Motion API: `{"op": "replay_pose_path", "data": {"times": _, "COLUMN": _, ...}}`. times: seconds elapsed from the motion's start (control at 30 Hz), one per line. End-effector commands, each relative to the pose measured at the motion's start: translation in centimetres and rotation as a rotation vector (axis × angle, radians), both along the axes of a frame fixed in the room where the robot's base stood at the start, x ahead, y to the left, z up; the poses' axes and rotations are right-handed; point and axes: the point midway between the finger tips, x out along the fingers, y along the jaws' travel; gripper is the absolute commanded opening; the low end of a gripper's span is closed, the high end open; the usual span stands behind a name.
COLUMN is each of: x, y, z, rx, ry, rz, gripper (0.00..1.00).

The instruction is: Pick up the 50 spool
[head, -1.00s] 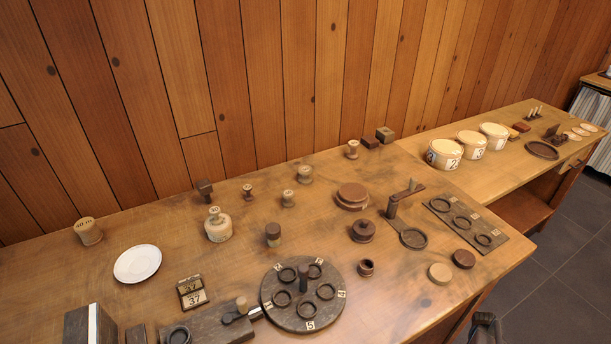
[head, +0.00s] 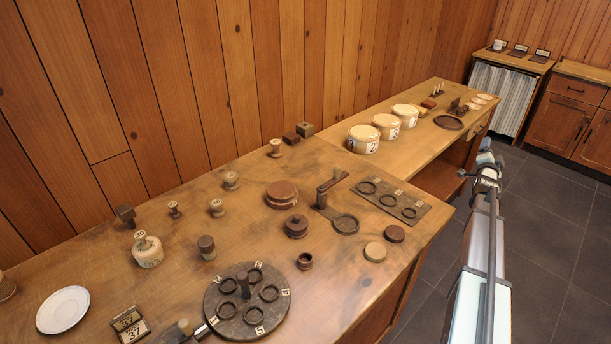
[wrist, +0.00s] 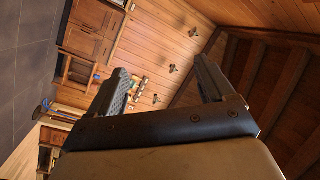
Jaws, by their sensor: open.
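My gripper (wrist: 163,82) is open and empty in the wrist view, facing the room and ceiling. In the head view my arm reaches up at the right, off the bench, far from the spools.
White tubs (head: 363,139) stand farther back. A white saucer (head: 62,310) is at left. Open floor lies right.

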Motion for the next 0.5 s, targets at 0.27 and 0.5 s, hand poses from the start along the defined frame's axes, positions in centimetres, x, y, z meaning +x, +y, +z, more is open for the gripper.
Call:
{"op": "replay_pose_path", "data": {"times": 0.27, "x": 5.7, "y": 6.2, "z": 7.9, "rx": 0.037, "ry": -0.078, "rz": 0.08, "gripper": 0.82}}
{"op": "replay_pose_path", "data": {"times": 0.5, "x": 11.4, "y": 17.3, "z": 9.1, "rx": -0.066, "ry": 0.13, "rz": 0.223, "gripper": 0.82}}
